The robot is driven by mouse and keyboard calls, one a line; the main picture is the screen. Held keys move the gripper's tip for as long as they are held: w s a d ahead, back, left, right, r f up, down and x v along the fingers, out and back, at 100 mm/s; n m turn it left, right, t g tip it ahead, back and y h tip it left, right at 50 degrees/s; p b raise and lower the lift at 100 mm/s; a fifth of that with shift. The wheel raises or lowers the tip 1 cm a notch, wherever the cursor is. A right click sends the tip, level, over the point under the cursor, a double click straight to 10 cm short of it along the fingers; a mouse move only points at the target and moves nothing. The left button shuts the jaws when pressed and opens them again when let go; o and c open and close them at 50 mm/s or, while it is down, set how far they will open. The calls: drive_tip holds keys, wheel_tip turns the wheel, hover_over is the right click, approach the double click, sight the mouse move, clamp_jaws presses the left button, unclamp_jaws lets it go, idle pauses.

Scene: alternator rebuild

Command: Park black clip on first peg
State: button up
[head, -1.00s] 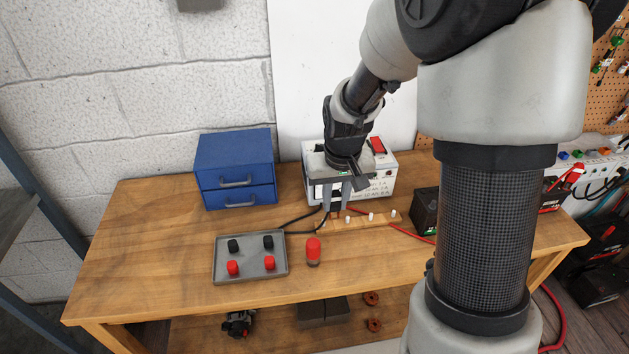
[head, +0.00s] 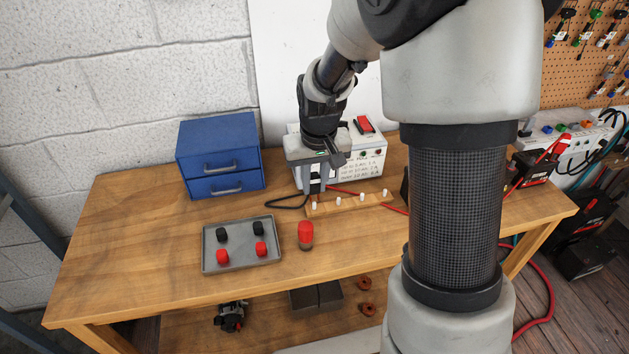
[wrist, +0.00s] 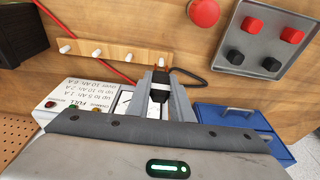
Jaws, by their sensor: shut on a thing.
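My gripper (head: 315,190) is shut on the black clip, above and behind the left end of the wooden peg rail (head: 348,204). In the wrist view the black clip (wrist: 161,80), with a pale band, sits between the two grey fingers. The rail (wrist: 115,44) carries several white pegs in a row. The leftmost peg in the head view (head: 314,206) shows bare just below the fingers; the same peg (wrist: 160,62) lies just beyond the clip in the wrist view. Whether they touch, I cannot tell. A black cable loops away from the clip.
A charger box (head: 366,155) stands close behind the gripper. A blue drawer unit (head: 220,160) is at the left. A grey tray (head: 240,264) with red and black caps and a red-topped cylinder (head: 305,236) are in front. A red cable runs behind the rail.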

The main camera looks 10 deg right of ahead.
drive_tip(key=shift+f, duration=0.15)
drive_tip(key=shift+f+b, duration=0.9)
drive_tip(key=shift+f, duration=0.15)
drive_tip(key=o, duration=0.9)
drive_tip(key=shift+r, duration=0.1)
wheel_tip(320, 180, up, 8)
drive_tip(key=p, duration=0.6)
drive_tip(key=shift+r, duration=0.15)
